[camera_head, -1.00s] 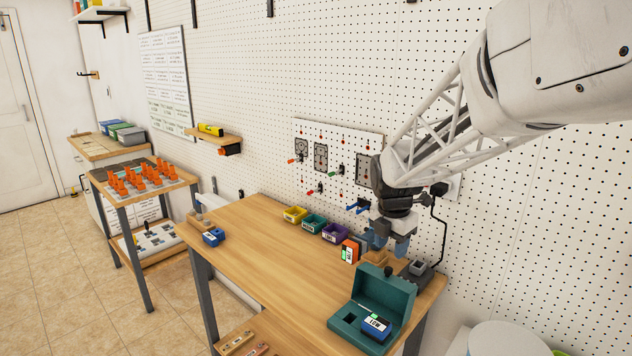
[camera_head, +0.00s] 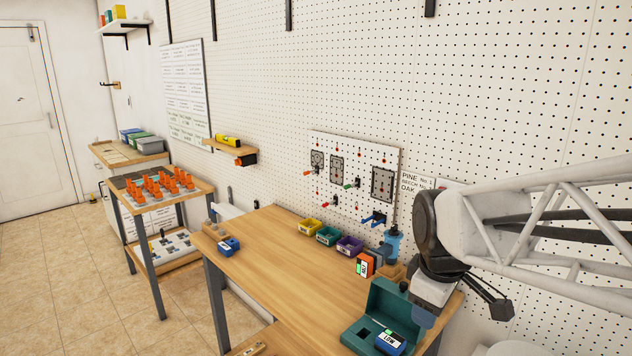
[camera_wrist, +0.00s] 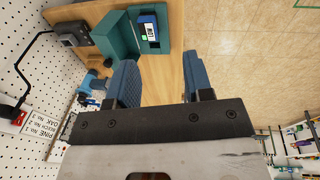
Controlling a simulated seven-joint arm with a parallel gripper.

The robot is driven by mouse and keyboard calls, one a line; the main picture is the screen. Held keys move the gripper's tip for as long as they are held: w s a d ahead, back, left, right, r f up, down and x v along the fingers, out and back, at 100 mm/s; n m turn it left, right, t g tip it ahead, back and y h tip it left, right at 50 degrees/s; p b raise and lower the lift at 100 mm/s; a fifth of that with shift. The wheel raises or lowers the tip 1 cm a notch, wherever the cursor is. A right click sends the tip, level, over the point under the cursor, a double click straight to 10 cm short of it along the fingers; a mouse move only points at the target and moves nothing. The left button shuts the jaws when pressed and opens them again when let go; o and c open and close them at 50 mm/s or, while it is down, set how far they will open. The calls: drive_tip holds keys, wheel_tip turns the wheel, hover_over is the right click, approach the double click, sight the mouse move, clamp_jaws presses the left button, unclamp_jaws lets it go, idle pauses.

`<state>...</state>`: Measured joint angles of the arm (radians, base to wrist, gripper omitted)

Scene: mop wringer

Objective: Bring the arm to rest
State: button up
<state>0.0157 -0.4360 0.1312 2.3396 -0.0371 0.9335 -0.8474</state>
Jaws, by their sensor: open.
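My gripper (camera_head: 428,308) is in front of the right end of the workbench in the head view, held above the bench beside the teal case. In the wrist view its two blue fingers (camera_wrist: 160,85) are spread apart with nothing between them. My arm reaches in from the right edge of the head view. The open teal case (camera_head: 366,333) stands on the bench's right end with a blue labelled block (camera_head: 390,342) in it; the case also shows in the wrist view (camera_wrist: 121,35).
The wooden workbench (camera_head: 285,262) is mostly clear in the middle. Yellow (camera_head: 310,227), teal (camera_head: 327,236) and purple (camera_head: 349,246) bins line its back edge, near an orange block (camera_head: 365,264). A blue block (camera_head: 229,245) lies at the left. The pegboard wall (camera_head: 500,90) stands close behind.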

drive_tip(key=s+f+m, duration=0.1)
drive_tip(key=s+m, duration=0.9)
drive_tip(key=s, duration=0.1)
drive_tip(key=shift+s+a+f+t, duration=0.3)
drive_tip(key=shift+s+a+f, duration=0.1)
drive_tip(key=shift+c, duration=0.2)
drive_tip(key=shift+w, duration=0.25)
drive_tip(key=c, duration=0.5)
drive_tip(key=shift+w, duration=0.35)
drive_tip(key=shift+c, duration=1)
drive_tip(key=w+n+t, duration=0.1)
drive_tip(key=w+n, duration=0.1)
drive_tip(key=w, duration=0.5)
drive_tip(key=w+a+n+t, duration=0.1)
drive_tip(key=w+n, duration=0.2)
drive_tip(key=w, duration=0.4)
drive_tip(key=w+f+n+t, duration=0.1)
drive_tip(key=w+n+t, duration=0.1)
drive_tip(key=w, duration=0.5)
drive_tip(key=shift+w+a+n, duration=0.35)
drive_tip(key=shift+w+n, duration=0.05)
drive_tip(key=shift+n, duration=0.2)
clamp_jaws()
